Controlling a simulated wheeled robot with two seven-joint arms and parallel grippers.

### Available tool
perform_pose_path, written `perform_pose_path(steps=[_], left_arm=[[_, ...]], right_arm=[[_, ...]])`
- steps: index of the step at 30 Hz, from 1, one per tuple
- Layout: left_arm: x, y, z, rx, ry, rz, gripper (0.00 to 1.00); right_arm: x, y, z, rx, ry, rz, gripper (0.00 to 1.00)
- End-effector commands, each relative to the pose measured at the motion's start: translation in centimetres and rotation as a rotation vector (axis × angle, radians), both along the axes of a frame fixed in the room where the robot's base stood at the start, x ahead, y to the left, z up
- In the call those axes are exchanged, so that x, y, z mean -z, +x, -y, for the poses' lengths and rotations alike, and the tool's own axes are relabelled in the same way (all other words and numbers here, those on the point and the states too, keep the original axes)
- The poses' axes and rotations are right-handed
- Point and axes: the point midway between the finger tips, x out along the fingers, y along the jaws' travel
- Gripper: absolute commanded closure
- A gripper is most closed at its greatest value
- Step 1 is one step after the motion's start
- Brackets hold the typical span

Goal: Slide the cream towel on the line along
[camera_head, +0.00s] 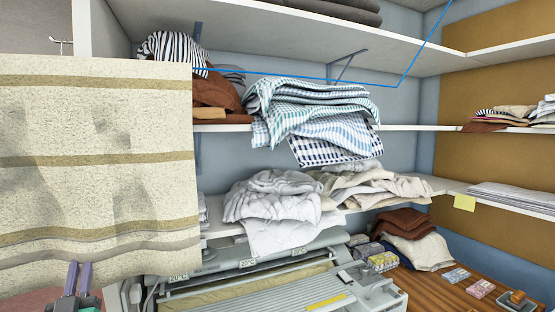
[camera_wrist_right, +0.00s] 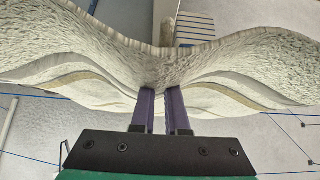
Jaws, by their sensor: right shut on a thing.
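The cream towel (camera_head: 95,150) hangs at the left of the head view, with tan stripes across it. Its top edge is level with a blue line (camera_head: 300,77) that runs to the right from it. My right gripper (camera_head: 76,272) is at the towel's lower edge, with its purple fingers pointing up. In the right wrist view the towel (camera_wrist_right: 70,50) is gathered into folds between the fingers of the gripper (camera_wrist_right: 161,92), which is shut on it. My left gripper is not in view.
Shelves (camera_head: 410,128) hold folded checked cloths (camera_head: 315,115) and crumpled white linen (camera_head: 270,205). The ironer (camera_head: 260,290) stands below them. A wooden counter (camera_head: 450,290) with small packs is at the lower right. The line bends upward at the right.

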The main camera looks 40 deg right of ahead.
Motion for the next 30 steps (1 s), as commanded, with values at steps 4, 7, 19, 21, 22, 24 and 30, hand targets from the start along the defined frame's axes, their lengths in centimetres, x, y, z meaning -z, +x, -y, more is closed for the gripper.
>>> perform_pose_path(steps=[4,7,19,21,22,24,30], left_arm=[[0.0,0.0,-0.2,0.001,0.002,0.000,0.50],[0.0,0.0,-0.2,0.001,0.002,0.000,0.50],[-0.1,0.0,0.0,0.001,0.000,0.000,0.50],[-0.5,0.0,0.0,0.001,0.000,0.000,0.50],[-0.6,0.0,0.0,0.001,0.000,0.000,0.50],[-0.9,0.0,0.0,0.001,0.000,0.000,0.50],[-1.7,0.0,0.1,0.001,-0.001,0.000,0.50]], right_arm=[[-0.1,-0.1,-0.3,-0.005,0.003,0.001,1.00],[-0.2,-0.1,-0.3,-0.005,0.004,0.001,0.76],[0.1,-0.1,-0.3,-0.005,0.004,-0.003,0.53],[0.3,-0.4,-0.4,-0.005,0.004,-0.005,0.53],[0.5,-0.6,-0.5,-0.006,0.004,-0.005,0.53],[0.9,-1.0,-0.7,-0.005,0.002,-0.006,0.53],[1.7,-2.2,-1.2,-0.009,0.001,-0.003,0.53]])
